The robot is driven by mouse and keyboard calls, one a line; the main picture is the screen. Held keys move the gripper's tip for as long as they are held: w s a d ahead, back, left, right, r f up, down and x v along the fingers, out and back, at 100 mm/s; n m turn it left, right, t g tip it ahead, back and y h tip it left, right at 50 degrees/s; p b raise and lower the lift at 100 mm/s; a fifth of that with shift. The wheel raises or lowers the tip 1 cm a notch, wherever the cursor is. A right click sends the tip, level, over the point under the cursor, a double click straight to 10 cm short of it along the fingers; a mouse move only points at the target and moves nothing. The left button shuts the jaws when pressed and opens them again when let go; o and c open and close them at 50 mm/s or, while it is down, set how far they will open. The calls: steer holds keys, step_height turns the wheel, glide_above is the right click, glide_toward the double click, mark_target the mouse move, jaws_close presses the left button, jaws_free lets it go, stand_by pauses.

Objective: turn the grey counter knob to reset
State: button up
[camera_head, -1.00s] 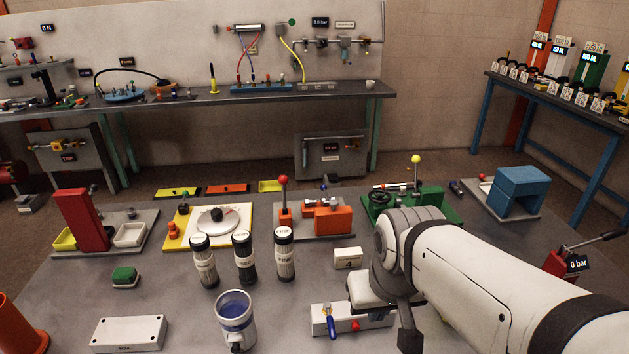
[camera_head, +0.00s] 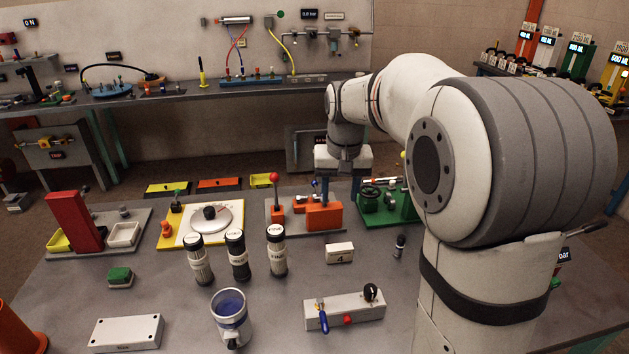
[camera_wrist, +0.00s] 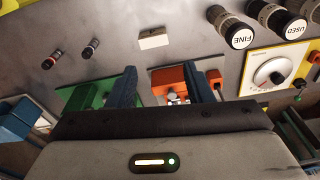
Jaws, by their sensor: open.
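No knob in view is clearly a grey counter knob. A small white box marked 4 (camera_head: 339,253) sits on the front table; it also shows in the wrist view (camera_wrist: 153,38). A black-topped knob (camera_head: 371,292) stands on the white control box (camera_head: 343,312). A dark knob (camera_head: 210,212) sits on a round pale dial. My gripper (camera_head: 340,187) is open, its blue fingers pointing down over the back of the table by the orange and green fixtures. In the wrist view the fingers (camera_wrist: 163,86) are apart, with nothing between them held.
The orange fixture (camera_head: 324,216) and green fixture (camera_head: 372,206) are close to my fingers. Three dark-and-white cylinders (camera_head: 238,254) and a blue-filled cup (camera_head: 231,317) stand nearer. A long bench (camera_head: 180,95) runs behind.

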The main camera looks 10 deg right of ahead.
steer(key=shift+m+g, duration=0.7)
steer(key=w+f, duration=0.2)
steer(key=w, duration=0.4)
steer(key=w+f+p, duration=0.1)
steer(key=w+f, duration=0.1)
steer(key=w, duration=0.4)
steer(key=w+f+p, duration=0.1)
steer(key=w+f, duration=0.2)
steer(key=w, duration=0.3)
steer(key=shift+w+d, duration=0.3)
steer(key=shift+w, duration=0.05)
steer(key=shift+w+f, duration=0.15)
steer(key=shift+f, duration=0.35)
steer(key=shift+f+p, duration=0.8)
steer(key=shift+f, duration=2.8)
steer(key=c, duration=1)
